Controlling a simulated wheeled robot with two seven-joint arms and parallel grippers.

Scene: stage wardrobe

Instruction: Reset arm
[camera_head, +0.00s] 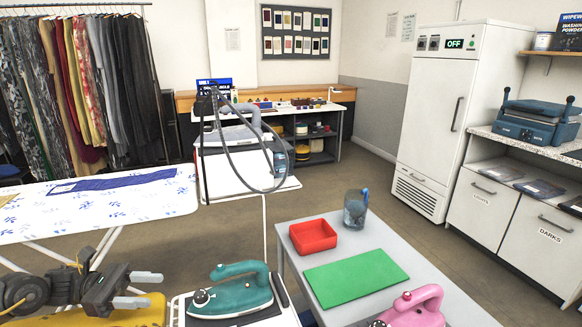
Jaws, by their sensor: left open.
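My left gripper (140,290) is at the lower left, in front of the ironing board. Its two pale fingertips stand apart, with nothing between them. A teal iron (238,288) rests to its right on a stand, apart from the gripper. My right gripper does not show.
A grey table (330,238) holds a red tray (313,236), a green mat (352,277), a dark jug (355,209) and a pink iron (415,308). The ironing board (100,208) carries blue cloth (112,181). A white cabinet (435,120) stands behind. Open floor lies between.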

